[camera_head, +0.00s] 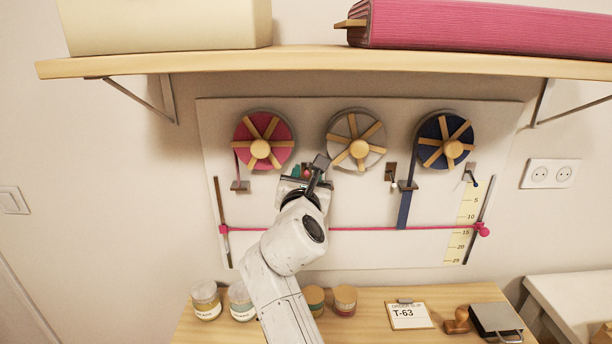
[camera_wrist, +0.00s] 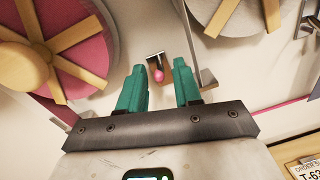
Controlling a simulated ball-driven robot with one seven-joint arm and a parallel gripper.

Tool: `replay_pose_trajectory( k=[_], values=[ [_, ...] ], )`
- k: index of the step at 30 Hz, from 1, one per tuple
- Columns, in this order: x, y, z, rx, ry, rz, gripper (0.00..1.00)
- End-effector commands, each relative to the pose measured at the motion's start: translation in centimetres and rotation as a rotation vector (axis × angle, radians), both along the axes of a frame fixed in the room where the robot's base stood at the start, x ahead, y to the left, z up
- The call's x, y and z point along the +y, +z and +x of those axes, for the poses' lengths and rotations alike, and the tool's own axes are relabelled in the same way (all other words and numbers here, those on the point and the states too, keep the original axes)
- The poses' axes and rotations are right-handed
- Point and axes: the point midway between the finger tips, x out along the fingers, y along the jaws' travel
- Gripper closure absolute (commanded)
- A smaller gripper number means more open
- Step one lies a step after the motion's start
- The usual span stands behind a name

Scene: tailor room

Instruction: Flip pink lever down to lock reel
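The pink reel (camera_head: 262,140) with wooden spokes hangs at the left of the wall board; it also shows large at the upper left of the wrist view (camera_wrist: 95,52). A small lever with a pink tip (camera_wrist: 158,74) sits on a dark plate, between the pink reel and the grey reel. My gripper (camera_wrist: 158,80) is open, its two teal fingers apart, with the pink tip showing in the gap between them. I cannot tell whether the fingers touch it. In the head view my gripper (camera_head: 307,172) largely hides the lever.
The grey reel (camera_head: 343,128) and blue reel (camera_head: 432,130) hang to the right, with a dark lever (camera_head: 391,172) between them. A pink cord (camera_head: 370,229) spans the board below. A wooden shelf (camera_head: 300,63) runs above; a table (camera_head: 380,310) with jars stands below.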

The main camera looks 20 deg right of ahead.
Motion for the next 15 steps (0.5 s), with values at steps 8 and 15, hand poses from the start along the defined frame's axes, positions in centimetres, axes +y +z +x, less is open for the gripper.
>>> replay_pose_trajectory(
  k=[8,15],
  values=[
    [0.0,0.01,0.01,0.0,0.0,0.0,0.72],
    [0.02,0.01,0.0,0.0,0.0,0.0,0.95]
  ],
)
